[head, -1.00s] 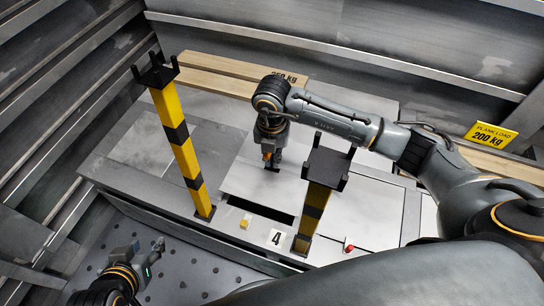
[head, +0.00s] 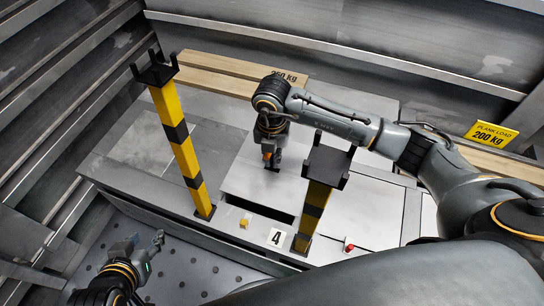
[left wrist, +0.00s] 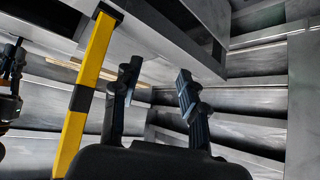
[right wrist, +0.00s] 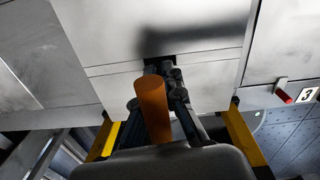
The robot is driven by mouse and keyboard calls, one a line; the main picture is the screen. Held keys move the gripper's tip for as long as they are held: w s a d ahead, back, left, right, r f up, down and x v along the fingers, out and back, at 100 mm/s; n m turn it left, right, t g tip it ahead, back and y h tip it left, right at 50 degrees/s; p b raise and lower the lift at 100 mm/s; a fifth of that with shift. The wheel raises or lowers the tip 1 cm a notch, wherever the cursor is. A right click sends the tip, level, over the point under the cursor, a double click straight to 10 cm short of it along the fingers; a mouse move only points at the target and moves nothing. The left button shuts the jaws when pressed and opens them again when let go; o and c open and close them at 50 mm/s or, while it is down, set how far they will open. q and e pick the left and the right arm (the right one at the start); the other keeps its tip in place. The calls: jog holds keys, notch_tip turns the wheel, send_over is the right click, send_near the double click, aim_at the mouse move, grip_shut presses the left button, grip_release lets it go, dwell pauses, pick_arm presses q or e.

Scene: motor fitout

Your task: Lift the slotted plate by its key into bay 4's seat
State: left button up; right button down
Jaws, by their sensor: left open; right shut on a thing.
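My right gripper (head: 271,163) is shut on the key, whose orange-brown handle (right wrist: 153,108) stands between the fingers in the right wrist view. The key's lower end is hidden. Below it lies the flat grey plate (head: 245,183), with a dark slot by the fingertips in the right wrist view. A dark gap (head: 262,209) shows along the plate's near edge, behind the bay 4 label (head: 277,238). I cannot tell whether the plate is clear of the deck. My left gripper (head: 152,250) is open and empty, low at the left; its spread fingers show in the left wrist view (left wrist: 158,92).
Two yellow-black posts with dark forked tops, a left one (head: 178,135) and a right one (head: 315,205), flank the gap. A yellow block (head: 245,221) and a red-tipped part (head: 348,246) sit on the front ledge. Wooden planks (head: 215,72) lie behind.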

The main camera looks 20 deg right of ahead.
aim_at(272, 169)
pick_arm(q)
jog(key=shift+w+d+r+t+h+b, duration=0.15)
jog(key=shift+w+d+r+t+b, duration=0.2)
jog(key=shift+w+r+t, duration=0.55)
jog(key=shift+w+d+r+t+h+b, duration=0.2)
jog(key=shift+w+d+r+t, duration=0.2)
jog(key=shift+w+r+t, duration=0.4)
pick_arm(e)
jog(key=shift+f, duration=0.7)
dwell(2.1)
pick_arm(q)
jog(key=shift+w+d+r+t+h+b, duration=0.1)
jog(key=shift+w+d+r+t+b, duration=0.1)
jog(key=shift+w+r+t, duration=0.3)
jog(key=shift+w+d+r+t+h+b, duration=0.2)
jog(key=shift+w+r, duration=0.25)
jog(key=shift+r, duration=0.4)
jog(key=shift+w+d+r+t+h+b, duration=0.1)
jog(key=shift+w+d+r+t+b, duration=0.1)
jog(key=shift+w+r+t, duration=0.35)
pick_arm(e)
jog(key=shift+f, duration=0.85)
dwell(0.8)
